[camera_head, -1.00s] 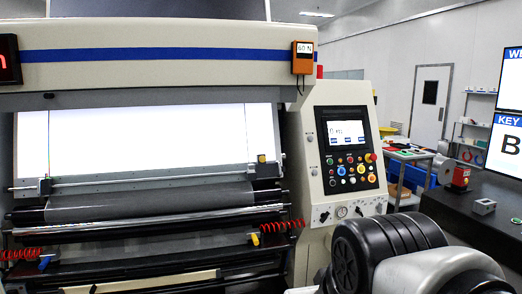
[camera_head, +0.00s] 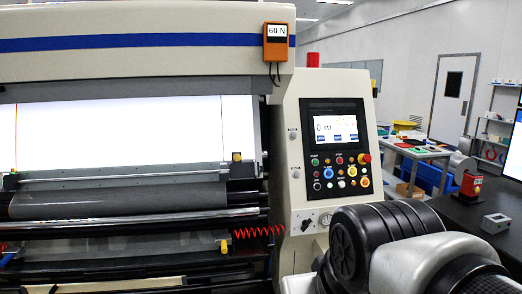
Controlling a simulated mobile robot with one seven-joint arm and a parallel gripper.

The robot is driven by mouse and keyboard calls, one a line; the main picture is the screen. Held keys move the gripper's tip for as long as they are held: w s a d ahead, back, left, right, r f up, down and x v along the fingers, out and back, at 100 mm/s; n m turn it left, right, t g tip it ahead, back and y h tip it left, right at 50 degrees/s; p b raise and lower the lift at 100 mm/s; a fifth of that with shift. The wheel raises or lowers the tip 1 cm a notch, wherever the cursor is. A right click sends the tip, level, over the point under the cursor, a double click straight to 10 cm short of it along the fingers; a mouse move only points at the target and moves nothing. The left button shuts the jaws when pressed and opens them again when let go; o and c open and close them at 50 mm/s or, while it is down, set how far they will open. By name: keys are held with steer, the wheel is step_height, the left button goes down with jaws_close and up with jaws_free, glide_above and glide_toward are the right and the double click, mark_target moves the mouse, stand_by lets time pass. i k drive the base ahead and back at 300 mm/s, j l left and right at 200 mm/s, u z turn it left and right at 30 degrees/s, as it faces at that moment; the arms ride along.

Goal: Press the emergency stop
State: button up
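The control panel (camera_head: 290,222) of the cream machine stands in the middle of the view. Its button field carries several small coloured buttons under a screen (camera_head: 336,128). A larger red mushroom button on a yellow base, which looks like the emergency stop (camera_head: 365,158), sits at the field's upper right corner. It is unobstructed. My arm shows at the lower right, in front of the panel's lower part and well short of the button in the picture. My gripper is outside the view, so its state is hidden.
A dark table (camera_head: 462,215) on the right bears a small grey box (camera_head: 495,223) and a red device (camera_head: 471,184). An orange box reading 60 N (camera_head: 277,43) hangs on the machine. A red coiled cable (camera_head: 259,231) runs left of the panel. A cluttered bench stands behind.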

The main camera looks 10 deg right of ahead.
mark_target(366, 158)
steer(key=i+l, duration=0.1)
steer(key=l, duration=0.3)
steer(key=i+l, duration=0.1)
steer(key=l, duration=0.3)
steer(key=i+l, duration=0.15)
steer(key=l, duration=0.25)
steer(key=i+l, duration=0.1)
steer(key=l, duration=0.3)
steer(key=i+l, duration=0.1)
steer(key=l, duration=0.25)
